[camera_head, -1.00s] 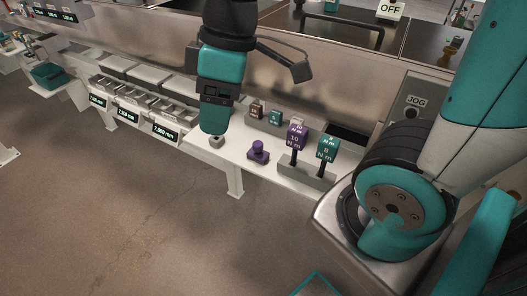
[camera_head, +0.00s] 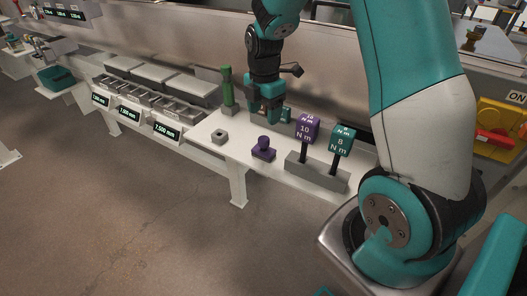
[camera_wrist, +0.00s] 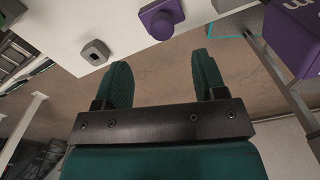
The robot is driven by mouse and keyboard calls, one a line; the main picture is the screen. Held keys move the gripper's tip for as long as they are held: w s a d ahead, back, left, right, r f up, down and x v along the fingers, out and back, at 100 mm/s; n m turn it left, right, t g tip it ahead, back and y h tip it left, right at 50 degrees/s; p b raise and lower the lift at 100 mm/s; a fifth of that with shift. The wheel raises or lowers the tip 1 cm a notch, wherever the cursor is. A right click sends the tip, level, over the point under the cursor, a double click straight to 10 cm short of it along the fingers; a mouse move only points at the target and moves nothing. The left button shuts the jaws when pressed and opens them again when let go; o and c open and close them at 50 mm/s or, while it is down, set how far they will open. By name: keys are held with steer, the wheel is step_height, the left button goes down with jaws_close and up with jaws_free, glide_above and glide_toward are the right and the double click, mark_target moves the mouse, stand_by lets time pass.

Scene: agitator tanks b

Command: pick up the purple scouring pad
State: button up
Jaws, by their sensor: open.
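The purple scouring pad (camera_head: 263,150), a flat purple block with a round knob on top, lies near the front edge of the white bench. It also shows at the top of the wrist view (camera_wrist: 161,20), beyond my fingertips. My gripper (camera_head: 266,118) is above the bench, just behind the pad in the head view. In the wrist view my gripper (camera_wrist: 163,70) has its two green fingers apart with nothing between them. The gripper does not touch the pad.
A purple 10 N m tool (camera_head: 307,128) and a teal 8 N m tool (camera_head: 342,141) stand in a grey holder (camera_head: 316,173) right of the pad. A small grey block (camera_head: 220,137) and a green upright handle (camera_head: 228,88) are left. Grey bins (camera_head: 150,105) lie further left.

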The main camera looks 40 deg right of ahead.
mark_target(264, 138)
step_height(264, 138, down, 9)
steer(key=shift+s+a+f, duration=0.1)
steer(key=shift+a+f, duration=0.05)
steer(key=c, duration=1.1)
